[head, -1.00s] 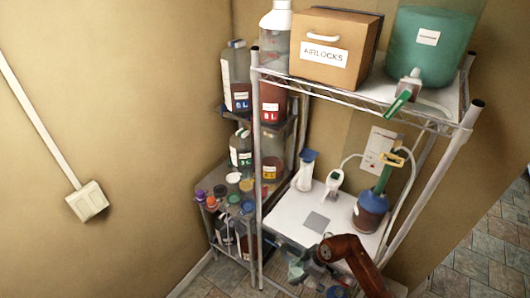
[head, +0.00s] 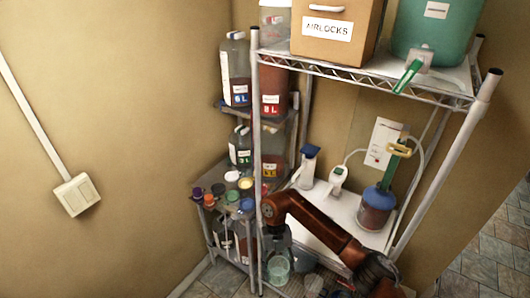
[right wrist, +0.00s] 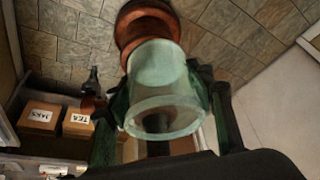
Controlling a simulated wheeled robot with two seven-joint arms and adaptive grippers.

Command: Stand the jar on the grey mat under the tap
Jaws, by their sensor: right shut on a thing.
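A clear greenish jar (head: 278,268) is low at the shelf's front left, below the white shelf board; it also shows close up in the right wrist view (right wrist: 165,95). My right gripper (head: 278,246) is shut on the jar, with a finger on each side of it in the right wrist view (right wrist: 165,85). The tap (head: 410,72) with its green handle sticks out from the green tank (head: 435,30) on the top shelf. The grey mat is hidden behind my right arm in the head view. My left gripper is not in view.
The white shelf board (head: 345,215) carries a spray bottle (head: 306,165), a white handheld device (head: 336,180) and a blue-topped vessel (head: 376,208). A metal post (head: 257,150) stands at the shelf's front left. The airlocks box (head: 335,30) sits above.

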